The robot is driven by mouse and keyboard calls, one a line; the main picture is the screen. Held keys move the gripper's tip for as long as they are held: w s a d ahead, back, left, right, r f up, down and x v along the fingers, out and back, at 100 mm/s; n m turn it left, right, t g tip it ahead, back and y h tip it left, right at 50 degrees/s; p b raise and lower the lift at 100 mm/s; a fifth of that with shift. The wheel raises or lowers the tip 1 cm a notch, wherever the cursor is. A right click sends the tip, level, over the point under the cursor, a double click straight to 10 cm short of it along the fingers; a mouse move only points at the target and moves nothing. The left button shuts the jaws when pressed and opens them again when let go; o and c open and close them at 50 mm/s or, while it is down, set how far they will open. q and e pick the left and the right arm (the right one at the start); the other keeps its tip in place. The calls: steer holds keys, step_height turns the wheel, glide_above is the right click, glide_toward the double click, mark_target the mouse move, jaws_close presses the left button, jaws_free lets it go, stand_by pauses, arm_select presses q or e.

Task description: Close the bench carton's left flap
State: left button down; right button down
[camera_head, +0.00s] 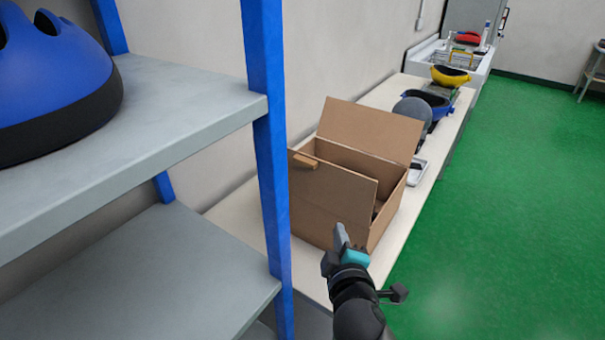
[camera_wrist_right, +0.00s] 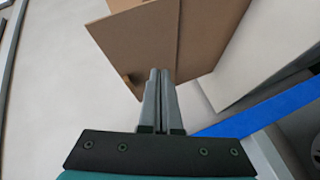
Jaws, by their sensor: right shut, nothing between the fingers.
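The open brown carton (camera_head: 385,215) stands on the bench. One flap (camera_head: 372,128) stands raised at its far side. Another flap (camera_head: 335,190) is on the near-left side, tilted outward, with a small light-brown tab (camera_head: 306,160) near its upper left corner. Part of the dark inside shows between them. My right gripper (camera_head: 340,232) is shut and empty, in front of the carton's near side. In the right wrist view, its fingers (camera_wrist_right: 160,74) overlap the lower edge of a cardboard panel (camera_wrist_right: 140,42); I cannot tell whether they touch. My left gripper is not in view.
A blue-posted shelf (camera_head: 270,180) stands close at the left, with a blue helmet (camera_head: 50,80) on it. Beyond the carton, the bench (camera_head: 385,92) holds a blue visor (camera_head: 430,103) and a yellow item (camera_head: 450,76). Green floor (camera_head: 510,200) is clear at right.

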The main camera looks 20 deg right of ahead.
mark_target(299, 163)
steer(key=w+a+r+n+t+y, duration=0.2)
steer(key=w+a+r+n+t, duration=0.25)
steer(key=n, duration=0.25)
steer(key=shift+m+g, duration=0.3)
steer(key=shift+g, duration=0.15)
steer(key=w, duration=0.3)
steer(key=w+d, duration=0.1)
steer(key=w, duration=0.6)
steer(key=shift+w+d+r, duration=0.1)
steer(key=shift+d+r, duration=0.15)
steer(key=shift+d, duration=0.05)
